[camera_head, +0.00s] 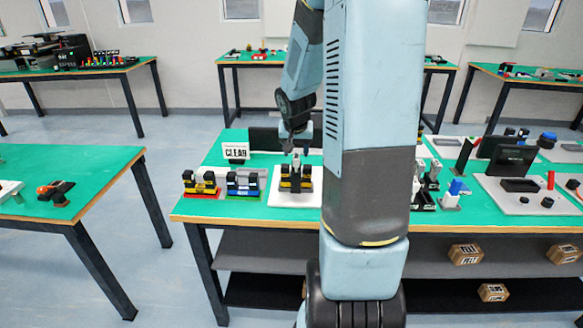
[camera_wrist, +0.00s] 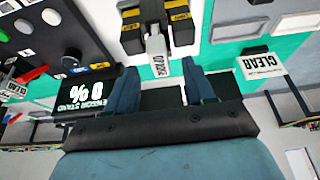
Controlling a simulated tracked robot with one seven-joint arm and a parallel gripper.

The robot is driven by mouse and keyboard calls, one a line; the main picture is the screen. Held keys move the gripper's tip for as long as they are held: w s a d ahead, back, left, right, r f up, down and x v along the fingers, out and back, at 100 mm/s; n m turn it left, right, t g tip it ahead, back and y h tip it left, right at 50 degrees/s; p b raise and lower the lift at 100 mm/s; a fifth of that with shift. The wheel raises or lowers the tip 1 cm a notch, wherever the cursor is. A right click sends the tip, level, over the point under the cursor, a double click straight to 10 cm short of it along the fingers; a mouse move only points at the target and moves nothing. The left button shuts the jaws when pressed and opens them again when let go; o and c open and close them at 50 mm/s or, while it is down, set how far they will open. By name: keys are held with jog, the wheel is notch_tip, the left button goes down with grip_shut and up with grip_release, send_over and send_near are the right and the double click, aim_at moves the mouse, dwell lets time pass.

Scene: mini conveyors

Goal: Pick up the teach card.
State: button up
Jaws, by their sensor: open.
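A small pale upright tag with dark lettering (camera_wrist: 156,46) stands at a black and yellow mini conveyor (camera_wrist: 130,30); it may be the teach card, but I cannot read its lettering. My gripper (camera_wrist: 160,68) is open, with one dark blue finger on each side of the tag's near end. I cannot tell whether either finger touches it. The tag is too small to make out clearly there.
A white CLEAR sign (camera_head: 236,151) stands behind red-based (camera_head: 201,186) and blue-based (camera_head: 243,184) conveyors on the green table (camera_head: 200,213). In the wrist view, a black display reading 0 % (camera_wrist: 85,97) is left of my fingers. Trays and fixtures crowd the table's right side.

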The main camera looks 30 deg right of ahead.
aim_at(296, 156)
jog(key=shift+x, duration=2.35)
jog(key=shift+w, duration=0.1)
jog(key=shift+c, duration=0.4)
grip_shut()
